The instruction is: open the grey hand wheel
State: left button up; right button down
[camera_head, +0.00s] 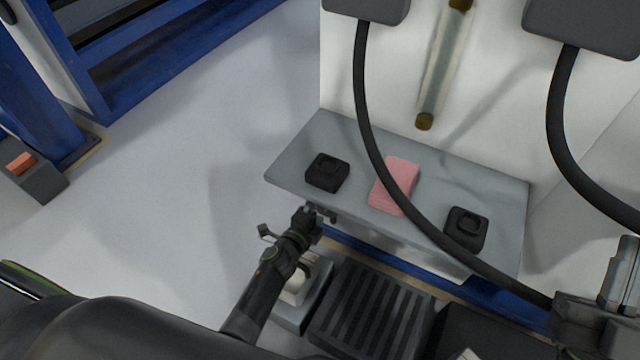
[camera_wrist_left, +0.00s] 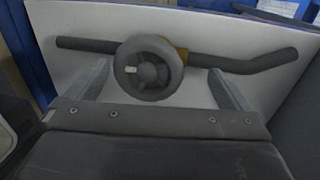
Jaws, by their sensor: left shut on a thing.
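The grey hand wheel (camera_wrist_left: 148,70) shows in the left wrist view as a dark grey ring with a round hub. It sits on a grey pipe (camera_wrist_left: 235,64) with a brass-coloured part behind it. My left gripper (camera_wrist_left: 160,72) has one finger on each side of the wheel and is shut on it; the exact contact is hard to see. In the head view my left gripper (camera_head: 318,213) is at the front edge of the grey shelf, low down. The wheel cannot be made out there.
The grey shelf (camera_head: 300,140) holds two black blocks (camera_head: 327,172) (camera_head: 466,229) and a pink folded cloth (camera_head: 395,186). A black hose (camera_head: 364,110) hangs across the shelf. A dark ribbed box (camera_head: 370,312) stands below.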

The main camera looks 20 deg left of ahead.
pick_arm(q)
jog(key=shift+t, duration=0.9)
jog(key=r, duration=0.2)
jog(key=w+r, duration=0.1)
jog(key=r, duration=0.2)
jog(key=w+r, duration=0.1)
jog(key=r, duration=0.2)
jog(key=shift+d+r, duration=0.1)
jog(key=shift+r, duration=0.05)
notch_tip(320, 180, down, 7)
jog(key=s+g, duration=0.2)
jog(key=f+v, duration=0.1)
jog(key=v, duration=0.9)
jog(key=f+v, duration=0.2)
jog(key=v, duration=0.8)
jog(key=shift+s+f+p, duration=0.4)
jog(key=shift+f+p, duration=0.05)
jog(key=shift+f, duration=0.1)
